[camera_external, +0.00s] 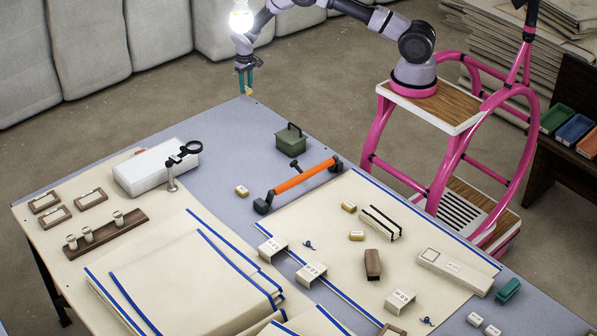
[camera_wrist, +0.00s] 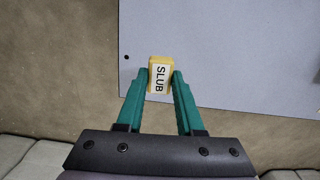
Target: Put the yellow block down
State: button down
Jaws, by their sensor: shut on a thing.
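A yellow block with a white label reading SLUB (camera_wrist: 160,76) sits between the green fingertips of my gripper (camera_wrist: 160,82) in the wrist view. My gripper is shut on it. In the external view my gripper (camera_external: 246,88) hangs fingers-down by the far corner of the table (camera_external: 235,125), with a small yellow bit of the block showing at its tips. In the wrist view the block overlaps the edge of the grey-blue tabletop (camera_wrist: 230,50). Its exact height above the table is hard to tell. Other small yellow blocks lie on the table, one left of the orange-handled bar (camera_external: 242,190).
The tabletop's far corner is bare. Further in stand a dark green weight (camera_external: 291,140), an orange-handled bar (camera_external: 300,178), a white box (camera_external: 157,167) with a black magnifier stand (camera_external: 172,178), and folded cream cloths (camera_external: 190,280) with blue edges.

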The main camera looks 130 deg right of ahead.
jog(key=shift+r, duration=1.05)
jog(key=r, duration=0.5)
jog(key=shift+w+a, duration=0.2)
jog(key=shift+w, duration=0.15)
jog(key=w+a+n, duration=0.4)
jog(key=w+a, duration=0.9)
jog(key=w, duration=0.3)
jog(key=n, duration=1.3)
send_over(284, 225)
notch_tip(284, 225, down, 11)
jog(key=shift+a+r, duration=0.15)
jog(key=shift+r, duration=0.05)
jog(key=shift+f, duration=2.3)
jog(key=shift+f, duration=0.1)
